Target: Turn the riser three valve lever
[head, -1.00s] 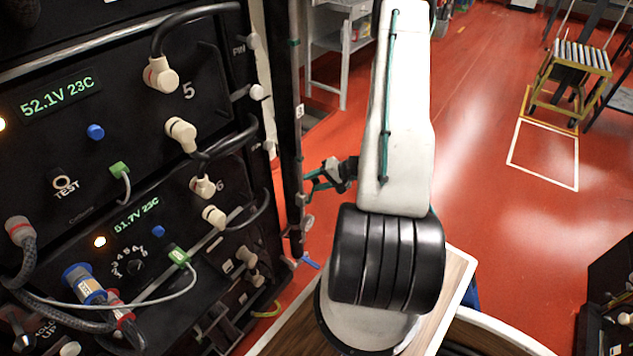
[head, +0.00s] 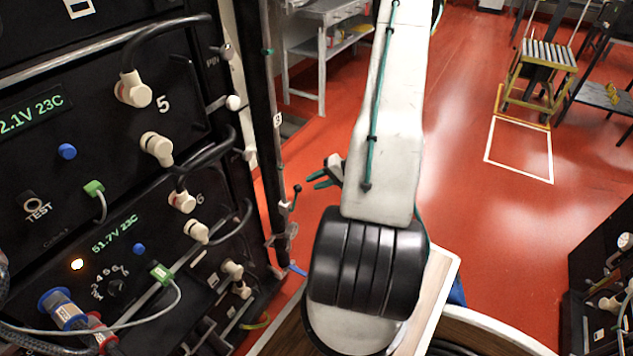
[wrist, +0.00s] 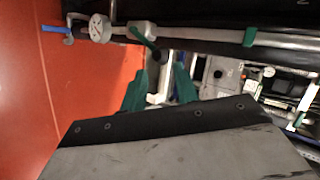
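The riser marked 3 is a dark vertical pipe (head: 270,130) beside the battery rack in the head view. A valve lever (head: 296,192) with a dark tip sticks up to the right from its lower part. My gripper (head: 320,179), with teal fingers, is just right of this lever and looks apart from it. In the wrist view the pipe (wrist: 200,36) runs across the top, and a dark lever (wrist: 145,40) points towards the gap between my open, empty fingers (wrist: 160,78). Depth between lever and fingertips is hard to judge.
The battery rack (head: 110,190) with cables and plugs fills the left. A blue lever (head: 297,270) sits at the riser's foot; a round fitting (wrist: 98,28) shows on the pipe.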

